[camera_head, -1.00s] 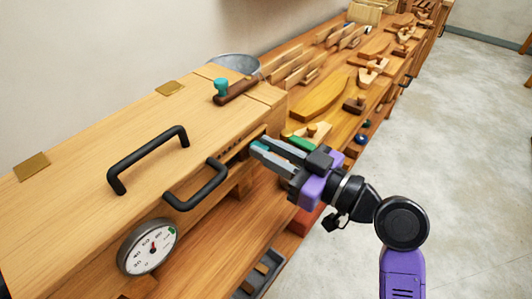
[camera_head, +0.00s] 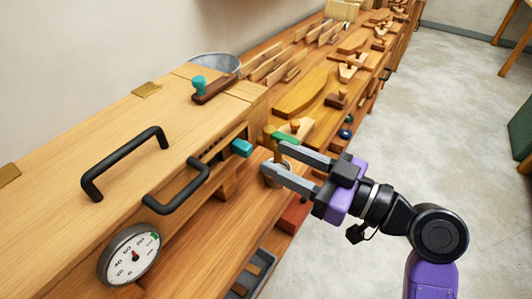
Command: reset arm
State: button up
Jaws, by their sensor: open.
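My gripper (camera_head: 275,160) is open and empty, with its two grey fingers pointing left over the bench. The fingers are apart, and a gap separates them from the wooden box (camera_head: 100,130) on the left. A teal block (camera_head: 242,148) sticks out of the slot in the box's right end, just left of my fingertips. A wooden piece with a round base (camera_head: 276,174) is partly hidden behind the fingers.
The box carries two black handles (camera_head: 125,158) (camera_head: 178,190) and a round dial (camera_head: 130,254). A teal-knobbed tool (camera_head: 200,88) lies on top. Several wooden tools fill the bench behind. Open floor (camera_head: 440,110) lies to the right.

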jog(key=shift+s+d, duration=0.35)
jog(key=shift+d, duration=0.1)
